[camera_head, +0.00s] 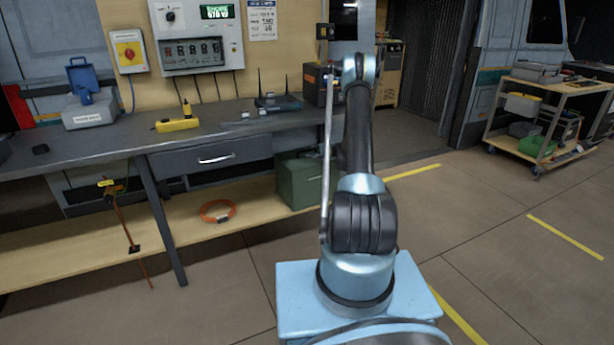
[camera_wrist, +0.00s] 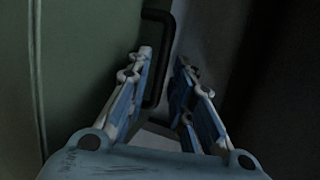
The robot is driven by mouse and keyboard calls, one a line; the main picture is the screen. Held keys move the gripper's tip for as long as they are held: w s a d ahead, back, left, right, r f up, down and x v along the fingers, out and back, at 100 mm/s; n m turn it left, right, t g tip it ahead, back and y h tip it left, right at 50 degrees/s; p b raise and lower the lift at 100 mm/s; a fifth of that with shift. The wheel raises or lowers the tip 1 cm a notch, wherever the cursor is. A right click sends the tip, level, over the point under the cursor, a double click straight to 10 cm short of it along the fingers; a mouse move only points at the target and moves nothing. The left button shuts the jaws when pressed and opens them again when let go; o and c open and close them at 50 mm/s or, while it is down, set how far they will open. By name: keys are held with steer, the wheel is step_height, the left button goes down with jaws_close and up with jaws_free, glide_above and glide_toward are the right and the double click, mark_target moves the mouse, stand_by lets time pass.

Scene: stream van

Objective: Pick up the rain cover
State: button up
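I cannot pick out anything that is clearly the rain cover in either view. In the wrist view, my gripper (camera_wrist: 164,58) is open, its two fingers apart and converging toward the tips. A black bar handle (camera_wrist: 167,32) shows between and beyond the fingers, close to the left one; whether they touch is unclear. A dark green surface (camera_wrist: 75,60) fills the left of that view. In the head view, a green box (camera_head: 296,181) stands on the low shelf, partly hidden behind my arm. My gripper is hidden there.
The grey workbench (camera_head: 68,150) carries a blue-lidded case (camera_head: 90,112), a yellow device (camera_head: 177,124) and a black router (camera_head: 278,103). An orange cable coil (camera_head: 217,211) lies on the wooden lower shelf (camera_head: 190,232). A cart (camera_head: 550,115) stands at right. The floor between is clear.

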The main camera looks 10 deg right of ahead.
steer(key=shift+x, duration=0.9)
jaws_close()
steer(key=shift+r, duration=0.1)
